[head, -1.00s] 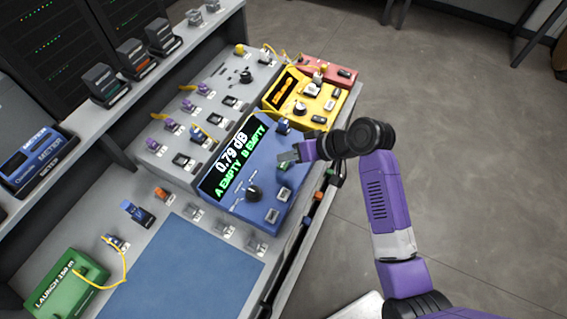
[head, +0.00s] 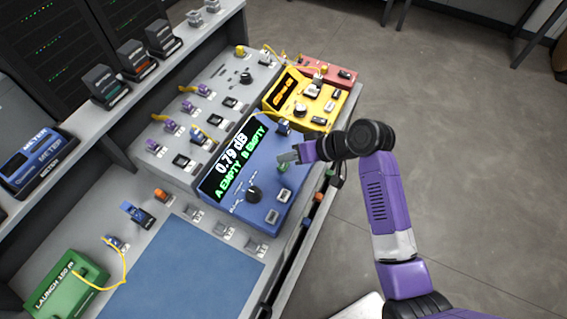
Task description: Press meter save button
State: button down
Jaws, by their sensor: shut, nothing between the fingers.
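The blue meter (head: 235,195) sits on the bench, its black display (head: 232,163) reading 0.79 dB, A EMPTY, B EMPTY. It has a black knob (head: 254,194). Two light grey square buttons lie near its right edge, an upper one (head: 282,195) and a lower one (head: 271,216). A green part (head: 284,167) shows just below my gripper (head: 283,158). Any save label is too small to read. My gripper is shut and empty, over the meter's upper right part. I cannot tell whether its tips touch the meter.
A yellow device (head: 303,102) and a red device (head: 328,72) stand beyond the meter. A grey panel (head: 215,100) with several connectors lies to the left. A blue mat (head: 185,268) and a green launch box (head: 66,284) are in front. Open floor is at the right.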

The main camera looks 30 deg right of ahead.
aim_at(287, 166)
jog(key=shift+f, duration=0.15)
dwell(0.7)
jog(key=shift+f, duration=0.25)
jog(key=shift+f+b, duration=0.3)
jog(key=shift+f, duration=0.2)
dwell(0.9)
jog(key=shift+r, duration=0.15)
jog(key=shift+r+p, duration=0.75)
jog(key=shift+p, duration=0.15)
notch_tip(287, 166, up, 5)
jog(key=p, duration=0.5)
dwell(0.6)
